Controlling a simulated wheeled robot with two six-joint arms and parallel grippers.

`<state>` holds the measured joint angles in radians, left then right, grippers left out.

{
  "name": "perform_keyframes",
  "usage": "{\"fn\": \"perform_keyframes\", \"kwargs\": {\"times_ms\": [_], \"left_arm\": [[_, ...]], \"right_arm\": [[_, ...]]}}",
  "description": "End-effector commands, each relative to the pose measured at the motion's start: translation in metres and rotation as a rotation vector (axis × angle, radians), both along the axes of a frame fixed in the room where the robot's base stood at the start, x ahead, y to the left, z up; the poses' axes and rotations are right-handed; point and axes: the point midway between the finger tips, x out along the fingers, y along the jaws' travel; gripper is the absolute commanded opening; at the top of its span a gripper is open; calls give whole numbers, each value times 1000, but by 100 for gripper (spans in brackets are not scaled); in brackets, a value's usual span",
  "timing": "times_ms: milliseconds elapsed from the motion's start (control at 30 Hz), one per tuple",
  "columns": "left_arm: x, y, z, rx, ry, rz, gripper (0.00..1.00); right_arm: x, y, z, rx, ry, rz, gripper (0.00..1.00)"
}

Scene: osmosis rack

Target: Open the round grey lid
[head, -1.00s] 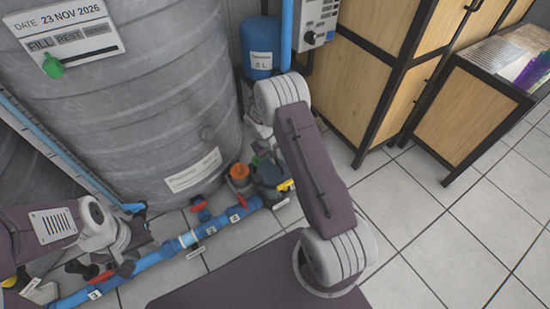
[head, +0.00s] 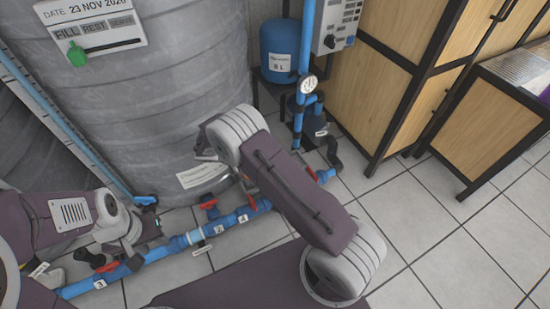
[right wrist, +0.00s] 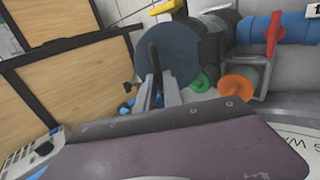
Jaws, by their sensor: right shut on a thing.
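The round grey lid (right wrist: 172,52) shows in the right wrist view as a dark grey-blue disc on the end of a pipe housing. My right gripper (right wrist: 155,85) is in front of the disc, its fingers shut on a dark upright bar at the disc's face. The lid looks closed against its housing. In the head view my right arm covers both the lid and the right gripper. My left gripper (head: 128,254) is at the lower left, close to the blue floor pipe; its finger gap is unclear.
An orange cap (right wrist: 238,86), a green cap (right wrist: 200,82) and a red valve handle (right wrist: 273,35) are close beside the lid. A large grey tank (head: 170,110) stands behind the blue pipe (head: 185,243). Wooden cabinets (head: 385,80) stand right; tiled floor (head: 430,235) is clear.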

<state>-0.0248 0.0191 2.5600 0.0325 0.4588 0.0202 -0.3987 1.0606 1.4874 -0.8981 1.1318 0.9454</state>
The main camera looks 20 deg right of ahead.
Motion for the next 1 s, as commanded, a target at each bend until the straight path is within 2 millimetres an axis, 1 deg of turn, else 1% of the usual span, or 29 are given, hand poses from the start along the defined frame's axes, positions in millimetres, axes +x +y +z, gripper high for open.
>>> {"fn": "perform_keyframes", "kwargs": {"times_ms": [33, 133, 400, 700, 1000], "left_arm": [[0, 0, -1, 0, 0, 0, 36], [0, 0, 1, 0, 0, 0, 36], [0, 0, 8, 0, 0, 0, 36], [0, 0, 11, 0, 0, 0, 36], [0, 0, 12, 0, 0, 0, 36]], "right_arm": [[-3, 10, -10, -10, 6, 3, 0], [-4, 19, -8, -6, 7, 1, 0], [-7, 42, -13, -6, 10, 0, 0], [-8, 56, -19, -7, 11, -1, 0], [-8, 60, -21, -9, 13, -3, 0]]}}
